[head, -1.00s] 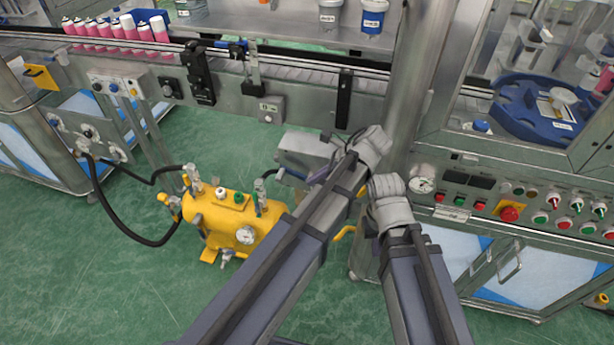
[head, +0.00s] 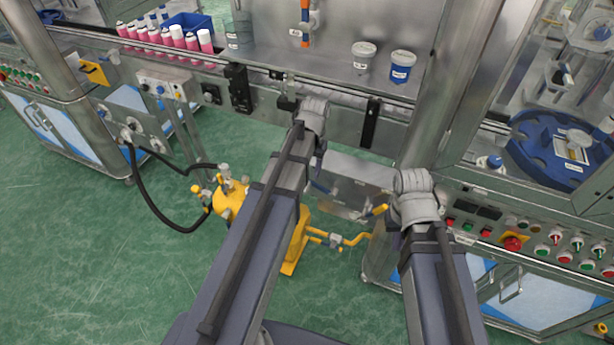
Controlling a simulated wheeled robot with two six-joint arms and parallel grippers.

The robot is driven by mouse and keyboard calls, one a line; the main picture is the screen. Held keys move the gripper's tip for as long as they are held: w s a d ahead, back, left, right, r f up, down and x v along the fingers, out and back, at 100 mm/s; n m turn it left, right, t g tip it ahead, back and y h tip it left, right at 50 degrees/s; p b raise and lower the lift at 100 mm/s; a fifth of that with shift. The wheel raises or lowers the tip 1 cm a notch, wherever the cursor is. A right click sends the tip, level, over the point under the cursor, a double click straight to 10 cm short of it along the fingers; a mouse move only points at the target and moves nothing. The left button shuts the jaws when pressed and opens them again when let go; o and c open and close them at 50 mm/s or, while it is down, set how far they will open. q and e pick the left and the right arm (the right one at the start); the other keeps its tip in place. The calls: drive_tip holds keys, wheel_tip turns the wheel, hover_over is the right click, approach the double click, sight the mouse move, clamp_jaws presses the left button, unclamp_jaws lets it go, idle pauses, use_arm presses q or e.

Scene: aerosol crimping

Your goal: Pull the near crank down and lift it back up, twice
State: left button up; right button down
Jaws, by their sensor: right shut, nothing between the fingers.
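Both my arms reach in from the bottom toward the filling line. The wrist of my right arm is in front of the machine's lower edge, and my right gripper (head: 364,213) shows only in part just left of it, shut and empty. My left wrist is up by the conveyor's front rail. My left gripper is mostly hidden behind its own arm, so its jaws cannot be made out.
A yellow tank (head: 230,197) with hoses stands on the green floor, partly behind my left arm. Pink cans (head: 180,40) line the conveyor at the back left. A control panel (head: 510,240) with buttons is at the right.

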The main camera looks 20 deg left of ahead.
sight(307, 187)
use_arm(q)
drive_tip(key=shift+a+f+b, duration=0.2)
drive_tip(key=shift+f+b, duration=1.8)
drive_tip(key=shift+a+f+b, duration=0.15)
drive_tip(key=shift+f+b, duration=1.8)
drive_tip(key=shift+b, duration=0.05)
drive_tip(key=shift+r, duration=0.1)
clamp_jaws()
